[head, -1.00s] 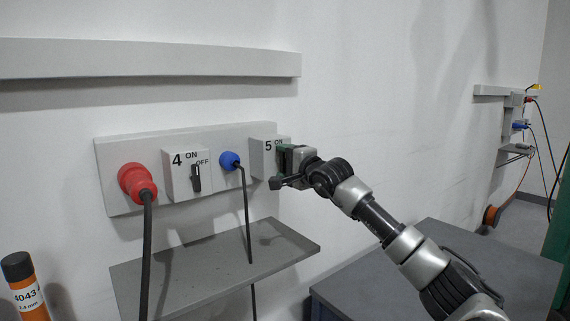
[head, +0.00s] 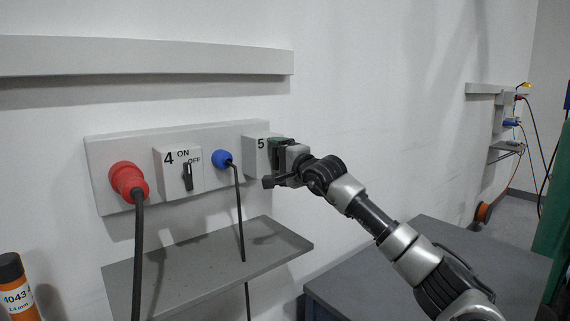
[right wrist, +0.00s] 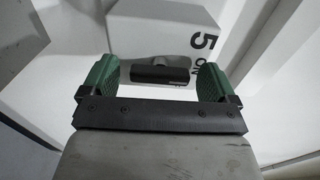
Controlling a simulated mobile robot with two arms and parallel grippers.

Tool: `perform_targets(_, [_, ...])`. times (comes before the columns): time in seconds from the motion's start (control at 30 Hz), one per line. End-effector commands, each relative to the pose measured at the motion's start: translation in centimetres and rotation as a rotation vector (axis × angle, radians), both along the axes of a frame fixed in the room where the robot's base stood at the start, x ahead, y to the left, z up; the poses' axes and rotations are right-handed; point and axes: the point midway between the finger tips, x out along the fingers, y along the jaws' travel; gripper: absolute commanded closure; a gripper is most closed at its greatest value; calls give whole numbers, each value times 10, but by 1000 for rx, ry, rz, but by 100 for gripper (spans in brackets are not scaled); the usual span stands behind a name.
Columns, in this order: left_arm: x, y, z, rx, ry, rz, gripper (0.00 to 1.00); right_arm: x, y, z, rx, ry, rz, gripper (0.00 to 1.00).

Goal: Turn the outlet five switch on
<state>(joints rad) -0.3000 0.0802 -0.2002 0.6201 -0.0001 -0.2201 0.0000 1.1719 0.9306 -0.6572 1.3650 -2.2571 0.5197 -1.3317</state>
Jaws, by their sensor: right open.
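The outlet five switch box (head: 255,157) is a white box marked 5 at the right end of the wall panel. In the head view my right gripper (head: 274,160) is in front of it and hides its knob. In the right wrist view the box (right wrist: 130,20) shows a 5 and part of the word ON. Its dark switch knob (right wrist: 162,74) lies between the two green fingers of my right gripper (right wrist: 156,80). The gripper is open, with a gap on both sides of the knob. My left gripper is not in view.
The panel (head: 100,155) also holds a red plug (head: 127,180), the outlet four switch box (head: 172,180) with its black knob, and a blue plug (head: 222,158) with a hanging cable. A grey shelf (head: 200,265) is below. A dark-topped table (head: 390,275) stands at right.

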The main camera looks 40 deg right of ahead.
Motion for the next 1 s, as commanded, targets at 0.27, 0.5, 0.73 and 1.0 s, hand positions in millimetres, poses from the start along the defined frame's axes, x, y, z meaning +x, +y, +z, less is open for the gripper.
perform_targets(0.27, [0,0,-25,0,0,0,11,-45,-5,-6,-5,0,-2,11])
perform_targets(0.5, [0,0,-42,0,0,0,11,-88,-8,-4,-4,1,-3,11])
perform_targets(0.73, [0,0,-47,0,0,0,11,-104,-8,-2,-1,2,-1,11])
perform_targets(1.0, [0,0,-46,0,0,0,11,-105,-8,-1,-1,2,-1,11])
